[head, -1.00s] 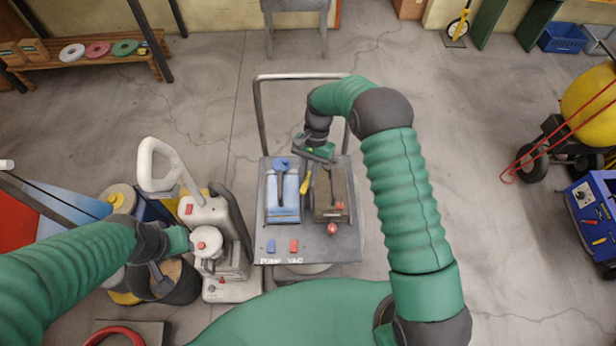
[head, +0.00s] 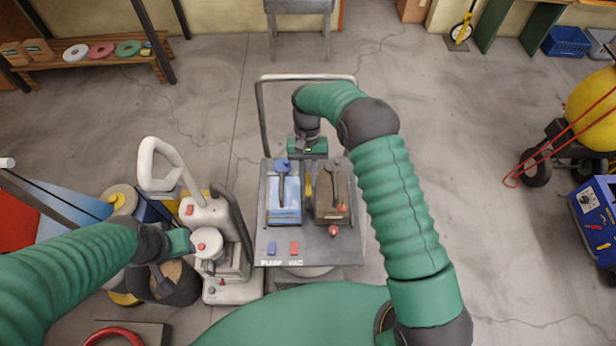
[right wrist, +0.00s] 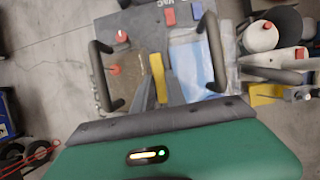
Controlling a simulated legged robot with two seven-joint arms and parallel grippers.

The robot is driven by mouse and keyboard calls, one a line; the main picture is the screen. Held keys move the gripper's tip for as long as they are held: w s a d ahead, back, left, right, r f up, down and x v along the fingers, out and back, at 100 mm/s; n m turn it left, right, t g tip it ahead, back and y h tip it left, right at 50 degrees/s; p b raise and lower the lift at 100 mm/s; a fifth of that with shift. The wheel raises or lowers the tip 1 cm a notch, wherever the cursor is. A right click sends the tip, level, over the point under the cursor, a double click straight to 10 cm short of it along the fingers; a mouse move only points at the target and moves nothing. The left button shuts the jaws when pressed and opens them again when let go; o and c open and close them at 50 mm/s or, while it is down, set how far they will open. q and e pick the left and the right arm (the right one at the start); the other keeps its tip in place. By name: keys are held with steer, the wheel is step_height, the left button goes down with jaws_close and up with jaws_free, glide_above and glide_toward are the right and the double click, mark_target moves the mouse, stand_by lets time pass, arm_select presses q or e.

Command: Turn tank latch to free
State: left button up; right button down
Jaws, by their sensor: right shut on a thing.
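The yellow tank latch (head: 308,185) sits between a blue-topped tank (head: 284,205) and a brown tank (head: 330,195) on the grey cart. In the head view it points nearly straight away from me. My right gripper (head: 308,163) is at its far end, with fingers partly hidden. In the right wrist view the latch (right wrist: 158,78) lies between the grey fingers of my right gripper (right wrist: 160,92), which is shut on it. My left gripper (head: 172,262) is at the left, beside a white machine; its fingers are unclear.
The cart deck (head: 345,252) carries a blue and a red switch, and a red knob (head: 334,231) at the near edge of the brown tank. A push handle (head: 305,77) rises behind. A white machine (head: 225,260) stands close left. The floor right of the cart is open.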

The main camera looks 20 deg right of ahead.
steer(key=shift+w+r, duration=0.15)
steer(key=shift+w, duration=0.1)
steer(key=c, duration=1.4)
jaws_free()
steer(key=shift+o, duration=0.2)
steer(key=shift+s, duration=0.1)
steer(key=v, duration=1.6)
steer(key=shift+w+r, duration=0.2)
steer(key=shift+r, duration=0.05)
steer(key=shift+r, duration=0.1)
steer(key=s+d+f+n+t, duration=0.1)
steer(key=s+t, duration=0.1)
steer(key=s, duration=0.5)
steer(key=s+d+f+n+t, duration=0.1)
steer(key=s+t, duration=0.1)
steer(key=s, duration=0.6)
steer(key=s+d+f+n+t+h, duration=0.1)
steer(key=s+t, duration=0.2)
steer(key=s, duration=0.5)
steer(key=shift+s, duration=0.2)
